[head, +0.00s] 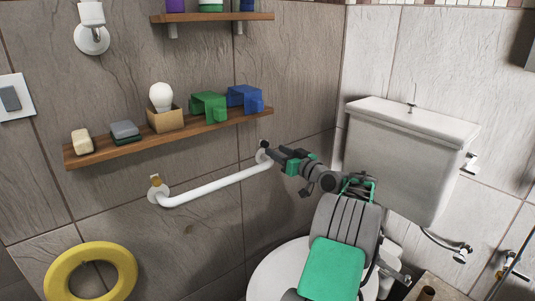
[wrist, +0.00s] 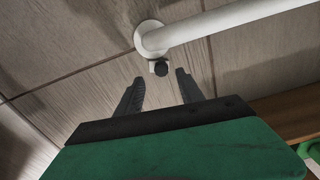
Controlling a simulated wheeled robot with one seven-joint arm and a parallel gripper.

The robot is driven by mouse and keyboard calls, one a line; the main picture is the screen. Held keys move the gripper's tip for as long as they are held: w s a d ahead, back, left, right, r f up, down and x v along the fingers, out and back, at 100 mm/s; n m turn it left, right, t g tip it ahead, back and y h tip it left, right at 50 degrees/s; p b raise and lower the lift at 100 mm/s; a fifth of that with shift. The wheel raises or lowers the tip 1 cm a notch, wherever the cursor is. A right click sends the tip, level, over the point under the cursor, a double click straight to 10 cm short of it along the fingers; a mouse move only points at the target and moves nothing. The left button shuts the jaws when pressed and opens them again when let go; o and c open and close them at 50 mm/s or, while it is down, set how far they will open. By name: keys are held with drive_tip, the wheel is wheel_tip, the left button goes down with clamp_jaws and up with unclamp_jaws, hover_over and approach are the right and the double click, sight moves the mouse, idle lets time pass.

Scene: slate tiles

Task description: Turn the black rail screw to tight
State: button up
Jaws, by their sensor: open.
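The white grab rail (head: 215,188) runs along the tiled wall, and its right end meets a round flange. The black rail screw (wrist: 161,69) shows in the wrist view as a small dark knob on a pale block beside the white flange (wrist: 150,37). In the head view a dark knob (head: 264,144) shows at the rail's right end. My gripper (wrist: 159,76) is open and empty, its two fingers pointing at the wall. The screw appears between and just beyond the fingertips; I cannot tell whether they touch it. My gripper also shows in the head view (head: 273,153).
A brass-coloured screw (head: 155,180) is at the rail's left end. A wooden shelf (head: 180,136) above the rail holds soap, a bulb in a box and green and blue blocks. A toilet cistern (head: 405,155) stands right of my arm. A yellow ring (head: 62,272) is lower left.

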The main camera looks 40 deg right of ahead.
sight(266, 146)
drive_tip(key=w, duration=0.5)
drive_tip(key=shift+w+d, duration=0.1)
drive_tip(key=shift+c, duration=0.4)
clamp_jaws()
